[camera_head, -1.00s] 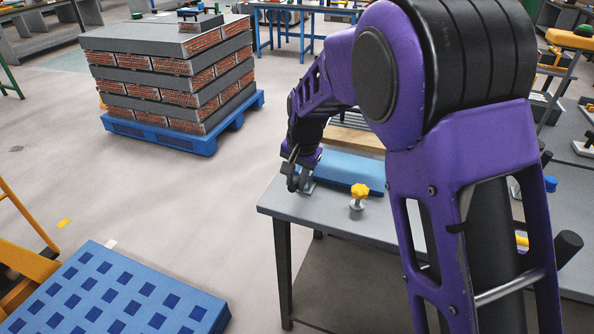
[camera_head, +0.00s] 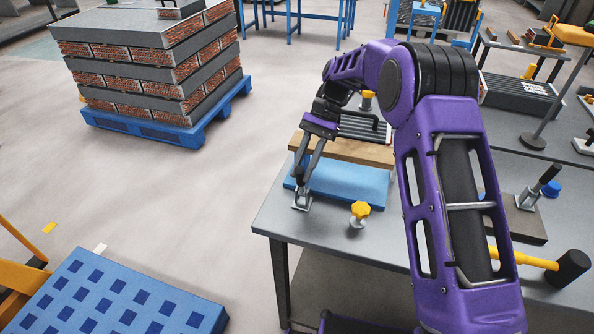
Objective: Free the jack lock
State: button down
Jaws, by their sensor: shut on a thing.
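My gripper (camera_head: 301,177) points down at the left end of the grey workbench (camera_head: 280,212). Its dark fingers are shut on a small grey metal fitting (camera_head: 302,202) at the bench's left edge, in front of a blue block (camera_head: 345,183). The fingers cover the upper part of this fitting, so its exact shape is hidden. A yellow star-shaped knob (camera_head: 360,210) on a short metal base stands to the right, apart from my gripper. I cannot tell for sure which of these parts is the jack lock.
A wooden board (camera_head: 365,151) lies behind the blue block. A yellow-handled mallet (camera_head: 525,260) and a lever on a plate (camera_head: 527,203) lie right of my arm. A blue pallet with stacked bricks (camera_head: 150,75) stands back left. The floor between is clear.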

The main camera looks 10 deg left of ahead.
jog(key=shift+w+g, duration=0.8)
jog(key=shift+g, duration=0.2)
jog(key=c, duration=0.7)
grip_release()
jog(key=shift+r, duration=4.95)
